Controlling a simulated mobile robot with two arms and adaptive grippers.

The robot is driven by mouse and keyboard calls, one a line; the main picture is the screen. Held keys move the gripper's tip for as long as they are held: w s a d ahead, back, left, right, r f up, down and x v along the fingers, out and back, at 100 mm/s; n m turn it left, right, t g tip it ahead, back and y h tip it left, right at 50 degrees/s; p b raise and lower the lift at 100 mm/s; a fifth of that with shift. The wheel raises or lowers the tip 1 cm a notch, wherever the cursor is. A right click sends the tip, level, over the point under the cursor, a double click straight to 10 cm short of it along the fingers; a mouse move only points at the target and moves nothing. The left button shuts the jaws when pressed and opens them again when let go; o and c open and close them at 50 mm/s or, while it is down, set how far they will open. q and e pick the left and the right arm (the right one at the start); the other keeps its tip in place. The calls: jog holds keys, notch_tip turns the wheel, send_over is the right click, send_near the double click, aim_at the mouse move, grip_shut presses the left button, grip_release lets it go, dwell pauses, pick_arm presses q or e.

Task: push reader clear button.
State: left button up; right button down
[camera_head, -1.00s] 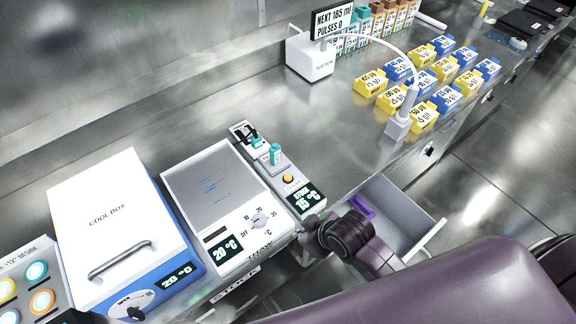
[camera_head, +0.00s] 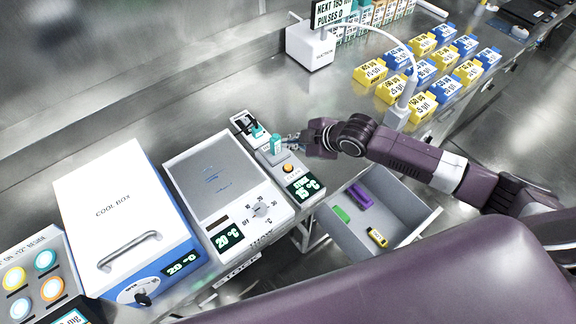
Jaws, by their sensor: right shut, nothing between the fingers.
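A narrow white device, probably the reader (camera_head: 270,161), lies on the steel bench and has a dark display (camera_head: 307,187) reading about 15 °C. An orange button (camera_head: 288,168) sits on its top just behind the display. A teal-labelled vial (camera_head: 277,146) stands upright in the device behind the button. My right gripper (camera_head: 291,140) comes in from the right and is shut and empty. Its fingertips are beside the vial, a little behind the button in the picture; whether they touch the vial I cannot tell. My left gripper is out of view.
A white hot plate (camera_head: 258,230) and a cool box (camera_head: 110,195) stand left of the device. An open drawer (camera_head: 395,190) with purple, green and yellow items juts out below my right arm. Yellow and blue labelled blocks and a suction unit (camera_head: 308,50) are farther back.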

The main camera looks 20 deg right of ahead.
jog(key=shift+f, duration=0.1)
jog(key=b, duration=0.7)
send_over(290, 168)
notch_tip(290, 168, down, 7)
jog(key=shift+a+f, duration=0.1)
jog(key=shift+f, duration=0.05)
jog(key=shift+f+b, duration=0.4)
jog(key=shift+f, duration=0.25)
jog(key=shift+f, duration=0.1)
dwell(0.3)
jog(key=shift+f, duration=0.3)
jog(key=shift+f+b, duration=0.4)
jog(key=shift+f, duration=0.15)
dwell(0.7)
dwell(0.3)
jog(key=shift+r+p, duration=0.95)
jog(key=shift+p, duration=0.05)
jog(key=shift+r, duration=0.1)
